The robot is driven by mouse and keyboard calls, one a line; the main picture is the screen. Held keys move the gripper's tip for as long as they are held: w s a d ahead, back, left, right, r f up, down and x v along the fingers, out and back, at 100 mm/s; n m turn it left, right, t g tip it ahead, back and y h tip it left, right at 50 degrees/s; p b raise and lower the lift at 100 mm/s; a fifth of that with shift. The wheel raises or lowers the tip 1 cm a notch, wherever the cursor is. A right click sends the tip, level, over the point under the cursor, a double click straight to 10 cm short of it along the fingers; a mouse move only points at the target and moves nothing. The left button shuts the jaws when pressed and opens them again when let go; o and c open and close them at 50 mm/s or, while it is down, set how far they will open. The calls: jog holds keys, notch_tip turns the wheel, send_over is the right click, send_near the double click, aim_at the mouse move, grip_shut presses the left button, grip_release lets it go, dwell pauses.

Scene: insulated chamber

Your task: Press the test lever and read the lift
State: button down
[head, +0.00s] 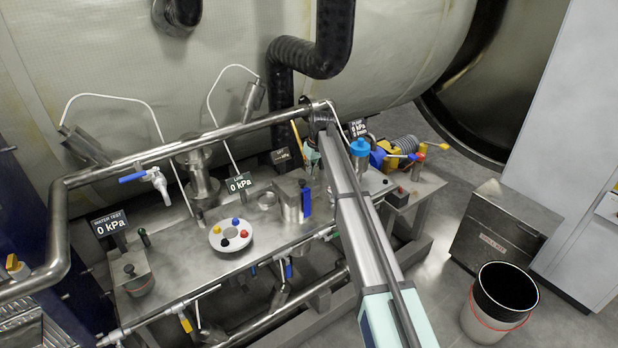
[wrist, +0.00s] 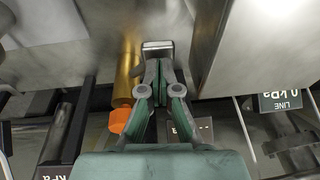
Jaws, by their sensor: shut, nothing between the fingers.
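My gripper (wrist: 158,75) is shut and empty in the wrist view, its green fingers together. A small metal tab (wrist: 157,45), possibly the end of the test lever, is right at the fingertips; I cannot tell whether they touch. A brass cylinder (wrist: 128,70) with an orange end (wrist: 120,121) is just left of the fingers. In the head view, my gripper (head: 311,158) is mostly hidden behind my arm, near a brass rod (head: 297,138). A dark display (head: 282,156) stands left of it, also in the wrist view (wrist: 200,131); its reading is not legible.
Displays for line (head: 238,183) and water test (head: 109,223) read 0 kPa. A steel pipe (head: 200,142) crosses above the bench. A bucket (head: 497,308) stands on the floor right.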

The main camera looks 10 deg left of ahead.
jog(key=shift+f, duration=0.35)
jog(key=shift+s+f+b, duration=0.2)
jog(key=shift+f+b, duration=0.4)
jog(key=shift+f, duration=1)
jog(key=shift+r, duration=0.1)
jog(key=shift+w+r+p, duration=0.25)
jog(key=shift+r+p, duration=0.35)
jog(key=shift+r, duration=1.1)
jog(key=r+p, duration=0.1)
jog(key=r, duration=0.1)
jog(key=r+p, duration=0.1)
jog(key=r, duration=0.1)
jog(key=r+p, duration=0.1)
jog(key=r, duration=0.2)
jog(key=shift+w, duration=0.3)
